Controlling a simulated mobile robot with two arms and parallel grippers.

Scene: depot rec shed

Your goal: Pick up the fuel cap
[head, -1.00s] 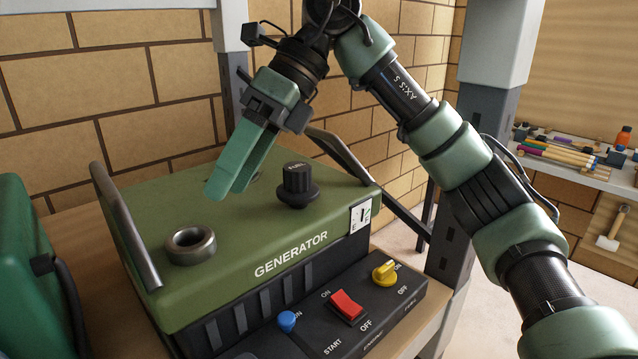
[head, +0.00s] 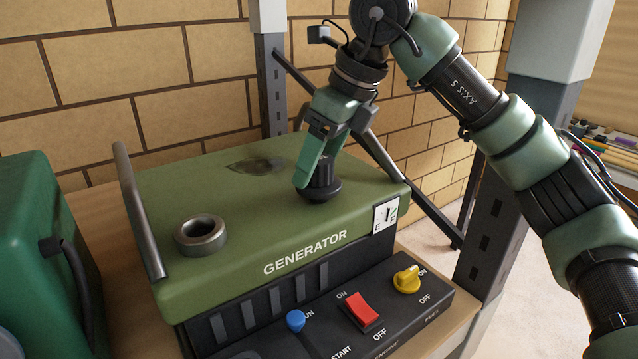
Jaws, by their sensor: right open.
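The black fuel cap (head: 319,191) stands upright on the green top of the generator (head: 240,209), towards its right side. Its wide round base shows, and its upper knob is mostly hidden by my gripper. My right gripper (head: 317,178) points down over the cap with its jaws open, its fingers at the knob. I cannot tell whether the fingers touch it. The open metal filler neck (head: 201,236) stands on the left of the generator top, apart from the cap. My left gripper is not in view.
The generator's front panel has a blue knob (head: 296,320), a red switch (head: 361,309) and a yellow fuel knob (head: 406,279). A bar handle (head: 138,215) rises at the left edge. A green object (head: 40,250) stands left. A grey post (head: 490,205) stands right.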

